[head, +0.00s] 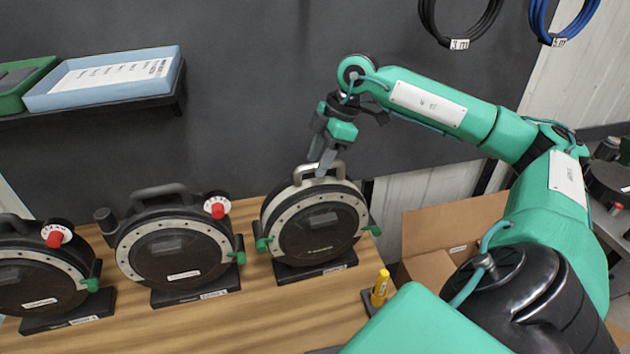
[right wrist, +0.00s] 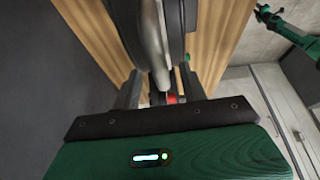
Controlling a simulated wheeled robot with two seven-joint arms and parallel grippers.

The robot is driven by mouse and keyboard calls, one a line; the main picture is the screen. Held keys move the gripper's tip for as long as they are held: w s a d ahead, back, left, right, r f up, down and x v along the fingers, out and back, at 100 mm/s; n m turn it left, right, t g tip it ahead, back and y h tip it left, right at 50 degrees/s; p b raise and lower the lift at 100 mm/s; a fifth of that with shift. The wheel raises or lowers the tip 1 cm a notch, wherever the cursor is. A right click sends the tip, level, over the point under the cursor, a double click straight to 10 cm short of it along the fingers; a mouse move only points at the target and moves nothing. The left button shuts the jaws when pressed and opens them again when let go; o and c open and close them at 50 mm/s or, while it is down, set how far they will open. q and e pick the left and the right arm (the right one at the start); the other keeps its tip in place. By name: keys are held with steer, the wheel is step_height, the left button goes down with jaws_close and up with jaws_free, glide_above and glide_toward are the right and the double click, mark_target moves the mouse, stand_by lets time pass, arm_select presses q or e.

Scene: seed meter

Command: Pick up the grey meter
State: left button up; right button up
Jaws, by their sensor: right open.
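The grey meter (head: 320,222) is a round, dark-faced disc with a pale grey rim and a grey top handle (head: 302,174). It stands upright on a black base, the rightmost meter on the wooden table. My right gripper (head: 323,160) is at its handle from above, fingers pointing down and overlapping the handle in the head view. In the right wrist view the open fingers (right wrist: 160,88) lie either side of a grey curved part (right wrist: 152,45) of the meter. Whether they touch it I cannot tell. My left gripper is not seen in the head view.
Two similar black meters, the middle one (head: 172,252) and the left one (head: 38,285), stand to the left with red knobs. A yellow marker-like object (head: 380,288) stands at the front right. A cardboard box (head: 455,222) is beyond the table. A blue tray (head: 104,80) sits on a wall shelf.

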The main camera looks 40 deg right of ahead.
steer(key=shift+p+x, duration=0.3)
steer(key=shift+x, duration=1)
jaws_close()
steer(key=shift+r, duration=0.1)
steer(key=shift+r, duration=0.2)
steer(key=shift+w+d+f, duration=0.1)
steer(key=shift+w+d, duration=0.05)
